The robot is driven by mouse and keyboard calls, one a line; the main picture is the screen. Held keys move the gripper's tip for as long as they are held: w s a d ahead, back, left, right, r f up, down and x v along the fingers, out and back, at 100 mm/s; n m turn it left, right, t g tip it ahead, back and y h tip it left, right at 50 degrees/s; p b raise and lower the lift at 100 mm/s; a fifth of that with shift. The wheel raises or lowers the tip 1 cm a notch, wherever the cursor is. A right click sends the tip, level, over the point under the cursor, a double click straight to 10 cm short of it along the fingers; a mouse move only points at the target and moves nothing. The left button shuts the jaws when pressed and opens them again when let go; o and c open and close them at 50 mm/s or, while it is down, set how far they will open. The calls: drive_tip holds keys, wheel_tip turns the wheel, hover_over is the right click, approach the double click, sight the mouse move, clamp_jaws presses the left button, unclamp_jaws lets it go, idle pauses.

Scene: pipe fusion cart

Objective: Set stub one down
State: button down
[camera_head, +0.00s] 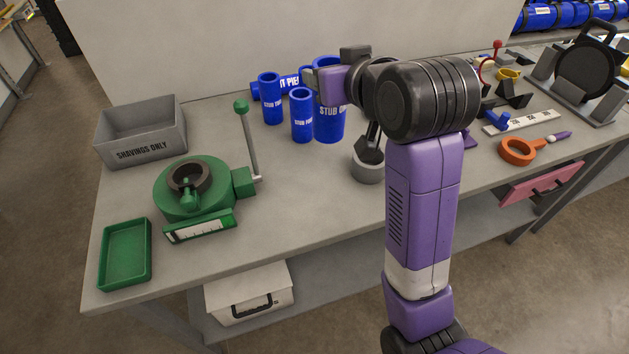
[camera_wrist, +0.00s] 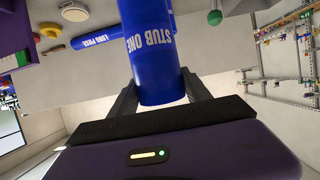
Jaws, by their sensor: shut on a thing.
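Two narrower blue stubs (camera_head: 302,115) (camera_head: 270,98) stand close by on the left. A blue pipe piece (camera_head: 290,83) lies behind. A grey cup (camera_head: 367,167) is at the right front. A green clamp tool (camera_head: 195,195) stands left; bare bench (camera_head: 300,180) lies between.

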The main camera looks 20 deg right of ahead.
wheel_tip(320, 180, down, 19)
idle(0.4)
drive_tip(key=shift+d, duration=0.1)
drive_tip(key=shift+f, duration=0.15)
drive_tip(key=shift+c, duration=2.4)
unclamp_jaws()
drive_tip(key=v, duration=1.2)
drive_tip(key=shift+r+b, duration=0.2)
drive_tip(key=shift+b, duration=0.1)
